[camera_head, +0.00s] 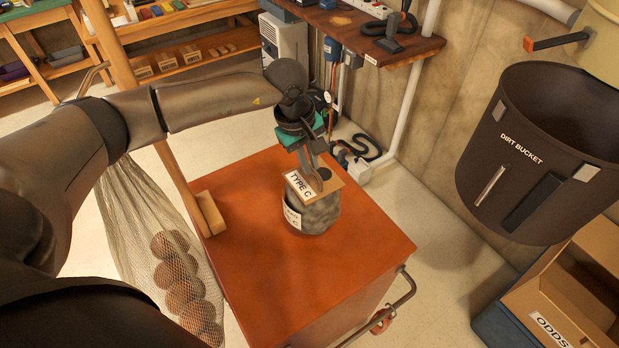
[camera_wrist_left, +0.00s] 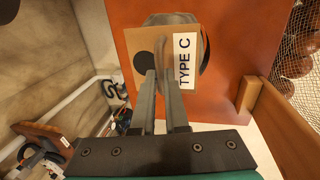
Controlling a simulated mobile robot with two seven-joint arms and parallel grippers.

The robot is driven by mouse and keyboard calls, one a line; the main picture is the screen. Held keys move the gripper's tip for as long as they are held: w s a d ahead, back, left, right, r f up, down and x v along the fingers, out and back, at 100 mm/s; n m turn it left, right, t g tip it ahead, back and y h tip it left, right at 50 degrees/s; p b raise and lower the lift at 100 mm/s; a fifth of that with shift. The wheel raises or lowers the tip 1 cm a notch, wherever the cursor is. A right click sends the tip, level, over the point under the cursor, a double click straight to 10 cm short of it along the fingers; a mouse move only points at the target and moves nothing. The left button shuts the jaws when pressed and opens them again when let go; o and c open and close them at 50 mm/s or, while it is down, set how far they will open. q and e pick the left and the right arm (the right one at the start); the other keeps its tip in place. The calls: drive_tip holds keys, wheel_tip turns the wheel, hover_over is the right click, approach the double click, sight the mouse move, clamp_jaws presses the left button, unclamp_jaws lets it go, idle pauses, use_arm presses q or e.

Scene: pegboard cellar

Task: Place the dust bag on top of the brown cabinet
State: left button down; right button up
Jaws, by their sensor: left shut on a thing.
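The dust bag (camera_head: 318,212) is a grey, rounded bag with a square cardboard collar labelled TYPE C. I cannot tell whether the bag's bottom touches the top. In the left wrist view the fingers (camera_wrist_left: 161,76) meet the collar (camera_wrist_left: 165,55), and the bag is mostly hidden behind it. My right gripper is not in view.
A net of brown balls (camera_head: 175,270) hangs left of the cabinet, beside a wooden post (camera_head: 206,212). A dark dirt bucket (camera_head: 540,150) is at the right, above an ODDS box (camera_head: 565,300). A wall shelf (camera_head: 365,35) stands behind. The cabinet's front top is clear.

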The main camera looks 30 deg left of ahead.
sight(310, 180)
use_arm(q)
drive_tip(key=shift+s+a+x, duration=0.1)
drive_tip(key=shift+s+x, duration=0.05)
drive_tip(key=shift+x, duration=0.75)
drive_tip(key=shift+s+a+x, duration=0.1)
drive_tip(key=shift+s+x, duration=0.05)
drive_tip(key=shift+x, duration=0.7)
drive_tip(key=shift+s+a+x, duration=0.1)
drive_tip(key=shift+s+x, duration=0.05)
drive_tip(key=shift+x, duration=0.75)
drive_tip(key=shift+f, duration=0.15)
drive_tip(key=c, duration=0.9)
unclamp_jaws()
drive_tip(key=shift+f, duration=0.1)
drive_tip(key=v, duration=1.2)
